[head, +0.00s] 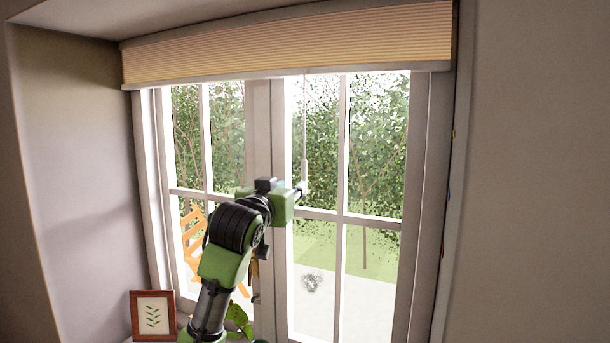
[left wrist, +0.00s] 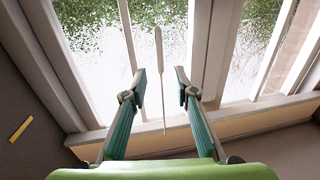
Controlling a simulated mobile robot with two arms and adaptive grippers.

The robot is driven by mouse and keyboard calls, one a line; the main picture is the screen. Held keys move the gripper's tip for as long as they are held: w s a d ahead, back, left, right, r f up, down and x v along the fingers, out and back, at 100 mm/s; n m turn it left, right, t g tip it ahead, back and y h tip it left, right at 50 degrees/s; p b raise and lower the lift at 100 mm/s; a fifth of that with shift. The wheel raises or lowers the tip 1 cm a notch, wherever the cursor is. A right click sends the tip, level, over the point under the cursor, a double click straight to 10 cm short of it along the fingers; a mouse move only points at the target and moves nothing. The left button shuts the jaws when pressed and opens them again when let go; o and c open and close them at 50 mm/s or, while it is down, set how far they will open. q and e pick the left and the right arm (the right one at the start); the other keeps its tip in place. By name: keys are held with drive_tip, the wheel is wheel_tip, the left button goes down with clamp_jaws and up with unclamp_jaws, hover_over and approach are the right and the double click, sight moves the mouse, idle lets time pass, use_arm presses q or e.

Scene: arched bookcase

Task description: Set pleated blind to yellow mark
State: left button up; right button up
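The pleated blind (head: 290,45) is gathered at the top of the window, its bottom rail (head: 290,75) just above the panes. A thin pull cord (head: 304,115) hangs from the rail and ends in a slim pale handle (head: 304,172). My left gripper (head: 302,188) is at the handle's lower end. In the left wrist view, my left gripper (left wrist: 157,74) is open, and the handle (left wrist: 158,52) shows between its fingers, with no finger seen touching it. A yellow mark (left wrist: 20,129) is on the side wall in that view. My right gripper is out of view.
Small coloured spots, including a blue one (head: 448,195), line the right window edge. A framed leaf picture (head: 153,314) and a green plant (head: 239,318) stand low on the left. The window bars (head: 343,150) are close behind the cord.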

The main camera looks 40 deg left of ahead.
sight(304, 179)
use_arm(q)
drive_tip(key=p+x, duration=0.5)
drive_tip(key=x, duration=0.6)
drive_tip(key=shift+w, duration=0.2)
drive_tip(key=shift+w+a+f+p, duration=0.1)
drive_tip(key=shift+w+a+p, duration=0.1)
drive_tip(key=shift+w+p, duration=0.25)
drive_tip(key=shift+w, duration=0.15)
